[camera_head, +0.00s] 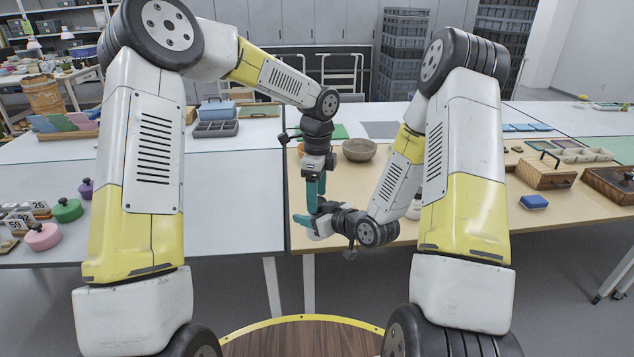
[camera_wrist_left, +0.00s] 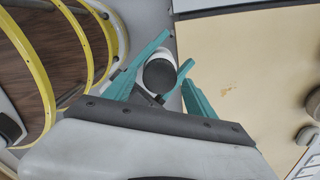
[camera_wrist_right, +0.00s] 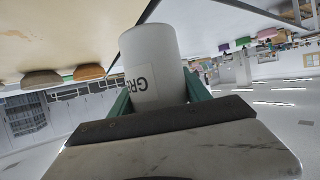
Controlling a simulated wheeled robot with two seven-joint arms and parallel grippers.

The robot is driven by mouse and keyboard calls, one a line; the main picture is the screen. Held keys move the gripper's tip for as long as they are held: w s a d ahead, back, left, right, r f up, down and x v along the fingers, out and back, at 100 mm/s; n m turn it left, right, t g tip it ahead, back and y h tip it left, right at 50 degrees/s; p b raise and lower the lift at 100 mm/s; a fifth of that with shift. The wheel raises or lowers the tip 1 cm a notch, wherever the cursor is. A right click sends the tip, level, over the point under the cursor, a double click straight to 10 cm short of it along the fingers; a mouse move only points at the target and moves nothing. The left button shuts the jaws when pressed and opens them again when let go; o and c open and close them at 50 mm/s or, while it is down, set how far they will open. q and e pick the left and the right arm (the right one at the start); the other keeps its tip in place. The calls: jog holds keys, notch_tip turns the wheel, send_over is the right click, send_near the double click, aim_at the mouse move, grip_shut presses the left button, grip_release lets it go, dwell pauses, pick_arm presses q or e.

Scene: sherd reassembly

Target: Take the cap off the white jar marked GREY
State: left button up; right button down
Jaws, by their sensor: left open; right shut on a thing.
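In the head view my left gripper (camera_head: 316,192) points down just above my right gripper (camera_head: 312,222).
The tan table (camera_head: 455,170) lies behind the grippers, with a bowl (camera_head: 359,150), a wooden box (camera_head: 546,172) and a blue block (camera_head: 534,202). The white table at left holds a pink pot (camera_head: 42,236), a green pot (camera_head: 68,210) and number cards. The tan table's front left is clear.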

pick_arm(q)
jog(key=shift+f, duration=0.65)
jog(key=c, duration=1.4)
jog(key=o, duration=1.5)
